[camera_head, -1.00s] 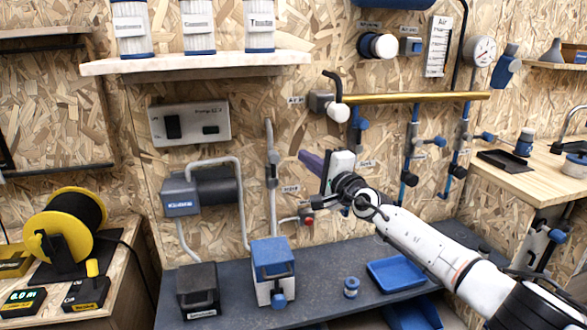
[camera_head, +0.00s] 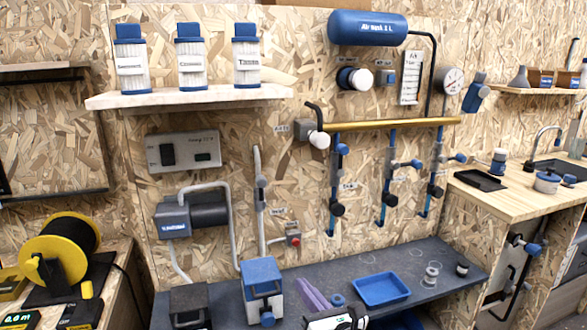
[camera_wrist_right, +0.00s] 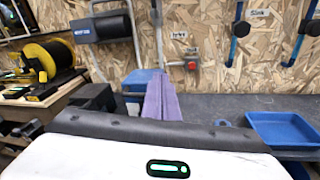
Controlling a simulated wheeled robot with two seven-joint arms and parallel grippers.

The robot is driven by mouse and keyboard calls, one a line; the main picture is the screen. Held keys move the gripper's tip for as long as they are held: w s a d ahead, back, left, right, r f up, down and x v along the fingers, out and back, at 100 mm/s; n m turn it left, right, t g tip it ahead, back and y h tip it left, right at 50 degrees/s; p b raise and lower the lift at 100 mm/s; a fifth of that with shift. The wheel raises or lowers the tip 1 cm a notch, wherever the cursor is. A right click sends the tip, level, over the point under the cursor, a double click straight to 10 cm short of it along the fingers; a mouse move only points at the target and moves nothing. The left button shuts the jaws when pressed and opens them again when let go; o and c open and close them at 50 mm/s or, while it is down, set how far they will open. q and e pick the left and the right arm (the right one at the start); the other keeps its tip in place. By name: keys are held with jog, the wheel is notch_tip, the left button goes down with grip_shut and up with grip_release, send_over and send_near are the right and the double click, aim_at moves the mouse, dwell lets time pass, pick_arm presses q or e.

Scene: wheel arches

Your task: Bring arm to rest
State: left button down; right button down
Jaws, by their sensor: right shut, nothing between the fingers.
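My right gripper (camera_head: 305,285) is at the bottom edge of the head view, in front of the bench. Its purple fingers are together and hold nothing. My left gripper is not in view.
The dark bench (camera_head: 345,270) carries a blue-topped box (camera_head: 262,275), a black box (camera_head: 190,305), a blue tray (camera_head: 381,289) and small jars (camera_head: 430,274). Above are a brass pipe (camera_head: 390,123) with valves and a shelf (camera_head: 190,97) of filters.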

jog(key=s+d+f+m+g+h, duration=0.1)
jog(key=s+d+f+m+h, duration=0.15)
jog(key=s+f+m, duration=0.65)
jog(key=s+d+f+m+g+h, duration=0.2)
jog(key=s+d+f+m, duration=0.2)
jog(key=s+f+m, duration=0.6)
jog(key=s+d+f+m+g, duration=0.2)
jog(key=s+d+m, duration=0.1)
jog(key=s+m, duration=0.5)
jog(key=s+d+f+m+g, duration=0.2)
jog(key=s+d+m, duration=0.2)
jog(key=s+m, duration=0.5)
jog(key=shift+s+d+f+m+h, duration=0.2)
jog(key=shift+s+m+h, duration=0.15)
jog(key=shift+s, duration=0.35)
